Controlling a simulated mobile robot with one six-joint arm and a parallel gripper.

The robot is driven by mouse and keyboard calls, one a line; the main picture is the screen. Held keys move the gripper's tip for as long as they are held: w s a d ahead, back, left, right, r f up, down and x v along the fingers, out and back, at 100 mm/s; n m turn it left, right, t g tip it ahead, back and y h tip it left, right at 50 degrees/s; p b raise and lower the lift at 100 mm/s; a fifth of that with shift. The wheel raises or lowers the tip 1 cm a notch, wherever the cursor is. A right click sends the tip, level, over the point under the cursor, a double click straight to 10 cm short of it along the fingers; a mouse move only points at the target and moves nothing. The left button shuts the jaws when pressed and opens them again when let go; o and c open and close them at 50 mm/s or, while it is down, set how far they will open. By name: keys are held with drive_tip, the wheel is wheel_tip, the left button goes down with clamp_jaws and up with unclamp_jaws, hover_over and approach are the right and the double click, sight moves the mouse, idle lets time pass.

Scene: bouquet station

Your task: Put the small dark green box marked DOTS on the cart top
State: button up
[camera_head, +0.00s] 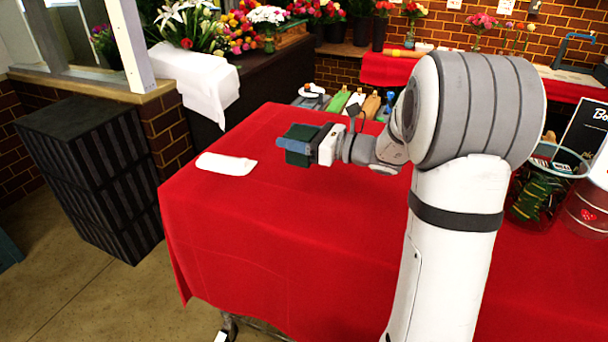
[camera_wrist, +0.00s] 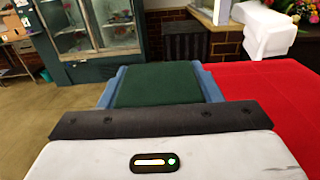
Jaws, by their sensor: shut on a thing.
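The small dark green box (camera_head: 298,144) is held in my gripper (camera_head: 293,147), above the red-covered table in the head view. In the wrist view the dark green box (camera_wrist: 155,84) fills the space between the two blue fingers, which are shut on its sides. No DOTS marking shows on the faces in view. The red cloth top (camera_head: 270,220) lies under my gripper, and metal legs and a caster show below its hem, so it may be the cart. The box is apart from the cloth.
A white folded cloth or packet (camera_head: 226,164) lies on the red top, left of my gripper. A dark ribbed cabinet (camera_head: 95,175) stands on the floor at left. A clear bin (camera_head: 540,185) stands at right. The front left of the red top is clear.

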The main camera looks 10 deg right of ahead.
wheel_tip(320, 180, down, 10)
drive_tip(key=shift+w+d+r, duration=0.1)
drive_tip(key=shift+r, duration=0.15)
drive_tip(key=shift+b, duration=0.3)
drive_tip(key=o, duration=0.7)
drive_tip(key=shift+f, duration=0.2)
drive_tip(key=shift+c, duration=0.2)
drive_tip(key=o, duration=0.4)
drive_tip(key=shift+o, duration=0.3)
drive_tip(key=shift+r, duration=0.1)
